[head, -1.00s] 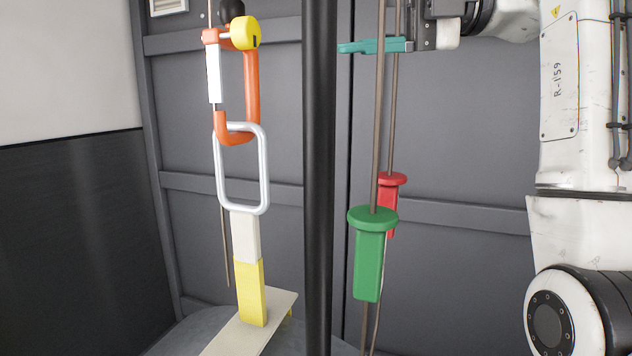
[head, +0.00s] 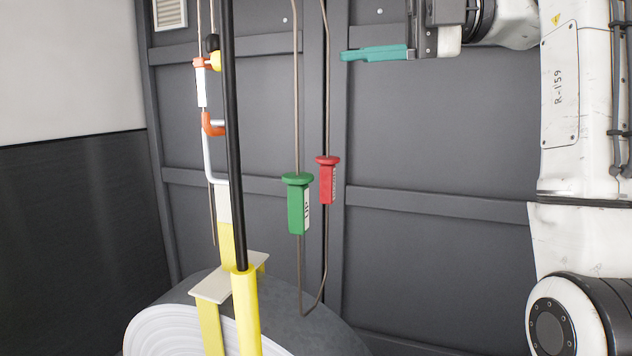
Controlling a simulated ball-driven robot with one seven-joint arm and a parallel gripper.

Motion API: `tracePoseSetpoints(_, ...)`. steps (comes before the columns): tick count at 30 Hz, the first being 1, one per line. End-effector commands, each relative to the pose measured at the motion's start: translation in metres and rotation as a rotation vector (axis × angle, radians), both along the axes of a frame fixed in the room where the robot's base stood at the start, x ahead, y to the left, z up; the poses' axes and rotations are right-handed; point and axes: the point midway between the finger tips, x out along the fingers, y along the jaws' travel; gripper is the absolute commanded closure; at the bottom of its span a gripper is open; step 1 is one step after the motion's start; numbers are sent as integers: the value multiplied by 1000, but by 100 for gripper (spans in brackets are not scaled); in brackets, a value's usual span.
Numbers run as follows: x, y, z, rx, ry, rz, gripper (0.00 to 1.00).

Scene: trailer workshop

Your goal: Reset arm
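My gripper (head: 342,55) is at the top, right of the middle, with teal fingers pointing left. I see it side-on, so the gap between the fingers does not show. Nothing is seen held in it. My white arm (head: 580,130) is bent along the right edge. A green handle (head: 298,205) and a red handle (head: 327,182) hang on cords, below and left of my gripper and apart from it.
An orange hook (head: 211,125) with a metal link joins a white and yellow strap (head: 225,240) at the left. A black pole in a yellow base (head: 245,300) stands before it. A large white-ended roll (head: 185,335) lies below. Grey panels (head: 430,130) stand behind.

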Motion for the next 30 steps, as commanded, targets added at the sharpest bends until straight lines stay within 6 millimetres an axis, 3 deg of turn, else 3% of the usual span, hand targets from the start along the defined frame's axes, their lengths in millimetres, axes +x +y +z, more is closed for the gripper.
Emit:
tracePoseSetpoints(11, 31, -6, -63, -26, 185, -103, 31)
tracePoseSetpoints(17, 52, -12, -122, -47, 351, -198, 31)
tracePoseSetpoints(20, 63, -16, -164, -60, 466, -265, 31)
tracePoseSetpoints(23, 73, -23, -220, -76, 620, -356, 31)
tracePoseSetpoints(30, 69, -49, -379, -105, 1053, -641, 31)
